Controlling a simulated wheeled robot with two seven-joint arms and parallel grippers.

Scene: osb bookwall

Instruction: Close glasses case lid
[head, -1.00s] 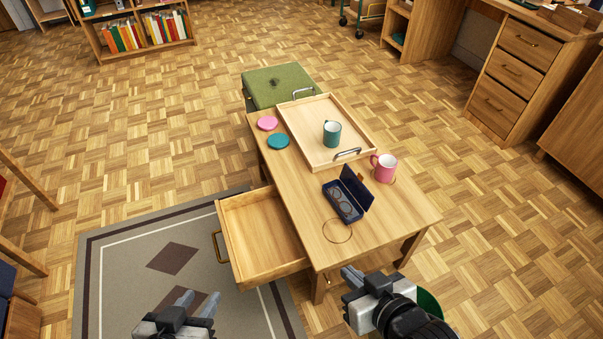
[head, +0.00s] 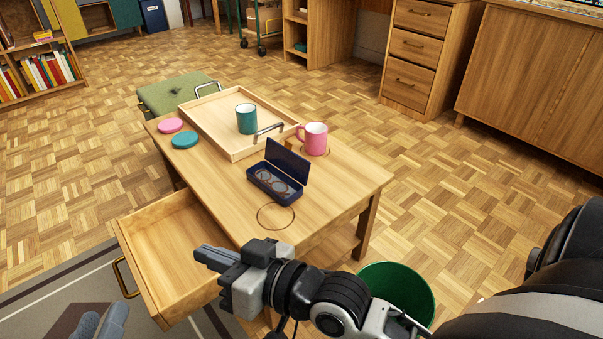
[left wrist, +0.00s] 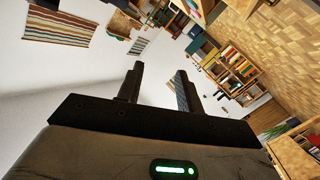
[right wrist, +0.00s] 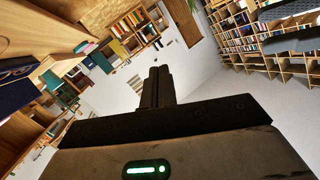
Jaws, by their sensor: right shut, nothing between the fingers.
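The dark blue glasses case (head: 262,189) sits on the wooden table in the head view, with its lid (head: 288,160) standing up and open on the far side. Glasses (head: 273,181) lie inside it. Part of a dark blue thing, likely the case, shows at the left edge of the right wrist view (right wrist: 16,92). My right gripper (head: 199,257) is shut and empty, in front of the case, near the table's front edge and apart from it. My left gripper (head: 113,318) is at the lower left; its fingers stand apart and empty in the left wrist view (left wrist: 157,88).
A pink mug (head: 315,139) stands just behind the lid. A wooden tray (head: 205,120) holds a teal mug (head: 246,119). Pink (head: 170,125) and teal (head: 185,140) discs lie at left. An open drawer (head: 165,262) juts out at the left front. A green bin (head: 405,287) stands below right.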

